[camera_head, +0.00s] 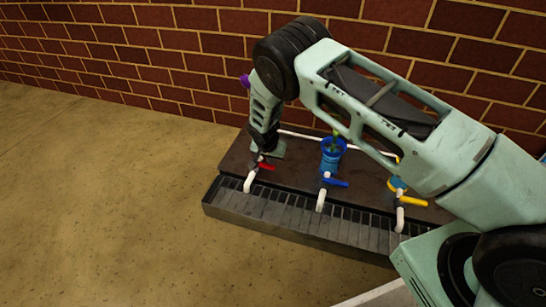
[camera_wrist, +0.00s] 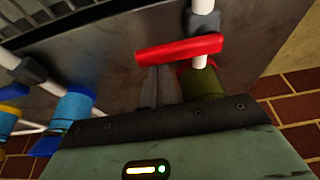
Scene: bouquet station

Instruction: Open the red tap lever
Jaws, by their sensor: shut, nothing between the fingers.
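The red tap lever (camera_head: 266,165) sits on the leftmost white tap (camera_head: 249,182) of the station and sticks out to the right of its pipe. In the wrist view the red lever (camera_wrist: 180,48) is a flat bar lying across the picture, with the white pipe (camera_wrist: 203,6) at its right end. My gripper (camera_head: 262,154) points down just above and behind the lever in the head view. It is shut and empty.
A blue lever (camera_head: 336,182) and a yellow lever (camera_head: 413,201) are on taps to the right. A blue pot (camera_head: 332,152) stands behind the middle tap. A slatted drain tray (camera_head: 290,212) runs along the front. A brick wall (camera_head: 120,50) is behind; the floor at left is clear.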

